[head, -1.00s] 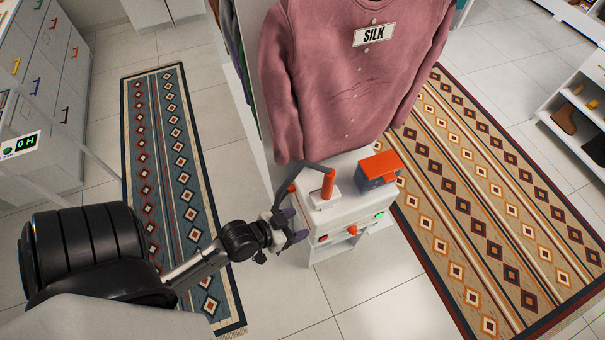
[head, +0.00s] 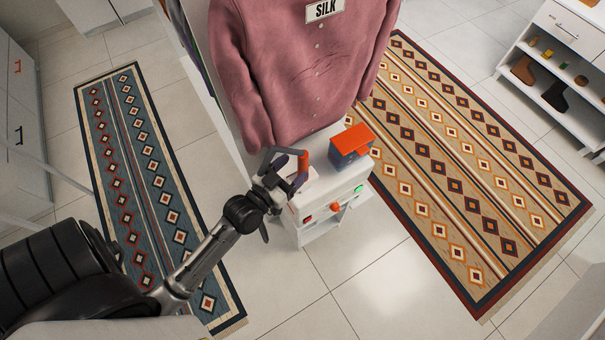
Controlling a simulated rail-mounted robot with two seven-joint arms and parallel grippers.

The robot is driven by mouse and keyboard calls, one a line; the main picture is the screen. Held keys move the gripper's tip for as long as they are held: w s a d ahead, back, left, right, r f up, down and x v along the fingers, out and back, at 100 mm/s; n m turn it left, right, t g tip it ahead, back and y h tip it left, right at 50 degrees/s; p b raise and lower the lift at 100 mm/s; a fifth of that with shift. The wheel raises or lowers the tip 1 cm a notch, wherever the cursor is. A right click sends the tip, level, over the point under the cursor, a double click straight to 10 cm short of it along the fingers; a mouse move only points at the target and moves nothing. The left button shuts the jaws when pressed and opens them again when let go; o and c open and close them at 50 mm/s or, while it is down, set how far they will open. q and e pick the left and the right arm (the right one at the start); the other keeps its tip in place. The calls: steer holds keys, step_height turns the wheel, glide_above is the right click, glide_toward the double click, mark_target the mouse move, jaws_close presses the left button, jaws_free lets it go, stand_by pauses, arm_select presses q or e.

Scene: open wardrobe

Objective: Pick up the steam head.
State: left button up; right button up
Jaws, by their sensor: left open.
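The steam head, with an upright orange handle (head: 304,160), stands on top of the white steamer unit (head: 318,192). Its pale base is partly hidden behind my left gripper. My left gripper (head: 294,172) is open, at the left side of the steam head and close to the handle. I cannot tell whether its fingers touch it. A dark hose-like arch beside the handle overlaps the fingers. My right gripper is not in view.
An orange-topped, blue-grey block (head: 351,145) sits on the unit right of the steam head. A pink shirt (head: 300,70) labelled SILK hangs just behind. Patterned rugs lie left (head: 140,170) and right (head: 470,160). A shoe shelf (head: 550,85) stands at the far right.

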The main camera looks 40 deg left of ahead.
mark_target(308, 154)
arm_select(q)
steer(key=shift+w+a+r, duration=0.1)
steer(key=shift+w+r, duration=0.05)
steer(key=shift+w, duration=2.95)
steer(key=shift+c, duration=0.3)
jaws_close()
